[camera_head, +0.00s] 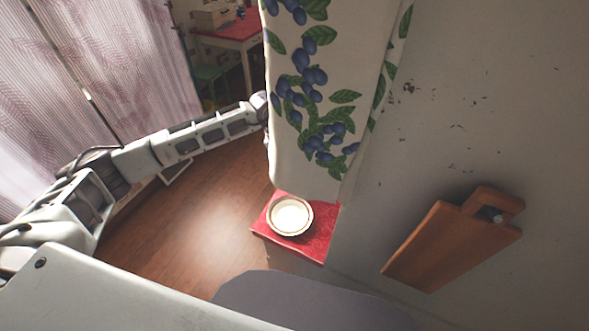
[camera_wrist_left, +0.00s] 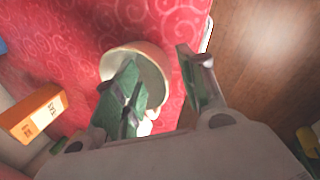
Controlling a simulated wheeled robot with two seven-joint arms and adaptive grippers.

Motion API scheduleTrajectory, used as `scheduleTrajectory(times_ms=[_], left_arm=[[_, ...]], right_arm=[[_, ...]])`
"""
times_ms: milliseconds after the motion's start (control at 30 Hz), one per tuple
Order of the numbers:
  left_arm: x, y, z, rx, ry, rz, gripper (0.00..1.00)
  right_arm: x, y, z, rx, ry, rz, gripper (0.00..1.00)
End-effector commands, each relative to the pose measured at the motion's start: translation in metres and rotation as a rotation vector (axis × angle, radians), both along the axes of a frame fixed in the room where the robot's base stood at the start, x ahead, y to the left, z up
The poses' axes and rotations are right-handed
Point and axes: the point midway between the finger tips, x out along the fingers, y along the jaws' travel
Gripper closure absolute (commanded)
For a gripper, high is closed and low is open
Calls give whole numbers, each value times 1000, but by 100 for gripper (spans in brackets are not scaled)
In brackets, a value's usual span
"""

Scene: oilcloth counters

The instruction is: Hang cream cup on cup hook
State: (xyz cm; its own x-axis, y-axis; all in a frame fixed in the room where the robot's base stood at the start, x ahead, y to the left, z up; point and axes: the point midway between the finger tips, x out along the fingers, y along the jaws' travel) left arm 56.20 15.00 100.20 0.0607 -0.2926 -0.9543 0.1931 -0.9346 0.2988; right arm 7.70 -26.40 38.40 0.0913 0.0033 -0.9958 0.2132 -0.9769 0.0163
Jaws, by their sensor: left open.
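In the left wrist view a cream cup (camera_wrist_left: 148,58) is on the red patterned oilcloth, its round opening facing the camera. My left gripper (camera_wrist_left: 160,68) is open around its near side. The left finger overlaps the cup's opening, and the right finger is apart from it on the right. I cannot tell whether either finger touches the cup. In the head view my left arm reaches behind a hanging cloth, so its gripper and the cup are hidden there. I cannot make out a cup hook. My right gripper is in neither view.
A hanging fruit-print cloth (camera_head: 315,150) blocks much of the head view. A cream bowl (camera_head: 289,216) sits on a red mat (camera_head: 318,245) below it. A wooden board (camera_head: 440,245) hangs on the wall at right. An orange box (camera_wrist_left: 38,112) lies left of the gripper.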

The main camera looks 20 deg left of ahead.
Motion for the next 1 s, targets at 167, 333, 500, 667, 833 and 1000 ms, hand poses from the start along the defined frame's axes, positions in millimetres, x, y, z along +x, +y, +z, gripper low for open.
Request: scheduleTrajectory(times_ms=[167,333,500,667,833,1000], left_arm=[[-1,8,20,0,-2,1,59],[-3,15,45,0,-1,1,59],[-4,22,70,0,-2,0,59],[-6,28,88,1,-1,0,59],[-7,31,100,1,1,0,59],[-7,32,103,1,1,0,59]], right_arm=[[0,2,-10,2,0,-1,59],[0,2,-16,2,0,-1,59],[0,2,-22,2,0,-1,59],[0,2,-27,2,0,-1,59],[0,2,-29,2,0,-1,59],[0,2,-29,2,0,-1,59]])
